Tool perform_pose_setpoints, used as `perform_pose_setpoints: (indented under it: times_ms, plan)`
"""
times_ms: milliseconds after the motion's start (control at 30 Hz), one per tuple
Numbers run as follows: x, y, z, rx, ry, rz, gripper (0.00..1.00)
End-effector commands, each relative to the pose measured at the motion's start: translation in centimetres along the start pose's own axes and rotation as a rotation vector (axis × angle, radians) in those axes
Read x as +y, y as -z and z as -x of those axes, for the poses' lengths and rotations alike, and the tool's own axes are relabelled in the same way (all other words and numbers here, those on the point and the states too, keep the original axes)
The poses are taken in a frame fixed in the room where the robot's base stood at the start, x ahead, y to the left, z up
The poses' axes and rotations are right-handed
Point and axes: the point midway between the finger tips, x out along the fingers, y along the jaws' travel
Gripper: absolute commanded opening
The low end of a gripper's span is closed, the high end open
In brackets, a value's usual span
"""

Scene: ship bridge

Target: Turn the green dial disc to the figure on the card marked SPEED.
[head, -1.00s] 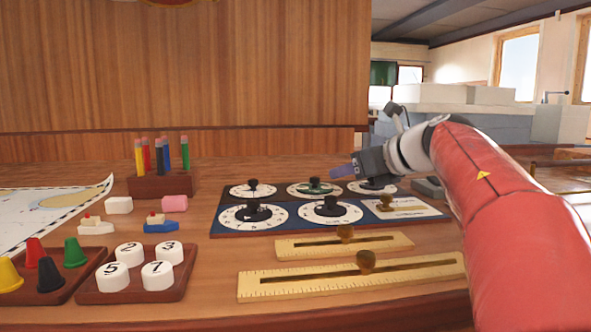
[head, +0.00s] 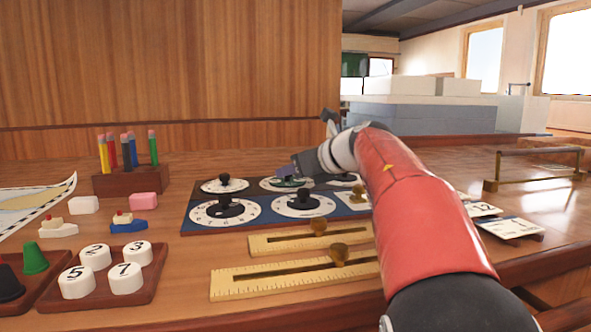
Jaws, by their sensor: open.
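The green dial disc (head: 290,184) is on the middle dial of the back row on the dial board. Only part of its green shows, because my gripper (head: 287,171) is over it. The gripper is open, with its fingers at or just above this dial's knob; I cannot tell whether they touch it. The disc's figures are too small to read. Several white cards (head: 512,228) lie at the right beyond my arm; one appears to show 12. I cannot make out the word SPEED on any card.
Other dials with black knobs (head: 304,200) stand close around on the board (head: 270,219). Wooden slide rulers (head: 225,285) lie in front. A pencil block (head: 130,180), toy boats and trays of pieces (head: 150,285) are at the left. A brass rail (head: 535,153) stands at the right.

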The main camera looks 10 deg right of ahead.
Motion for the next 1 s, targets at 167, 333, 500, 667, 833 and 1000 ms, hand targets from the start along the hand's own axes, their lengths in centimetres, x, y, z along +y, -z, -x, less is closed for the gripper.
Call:
perform_pose_setpoints:
  times_ms: [167,333,500,667,833,1000]
  plan:
    - [-0.01,0.01,0.02,0.000,0.000,-0.001,0.22]
    - [-0.02,0.02,0.03,0.000,0.000,-0.001,0.00]
    - [0.15,-0.07,0.02,0.002,0.020,-0.012,0.00]
    - [0.55,-0.16,0.08,0.005,0.115,-0.052,0.00]
    - [0.68,0.12,-0.09,0.009,0.218,-0.092,0.00]
    - [0.72,0.10,-0.12,0.003,0.258,-0.107,0.00]
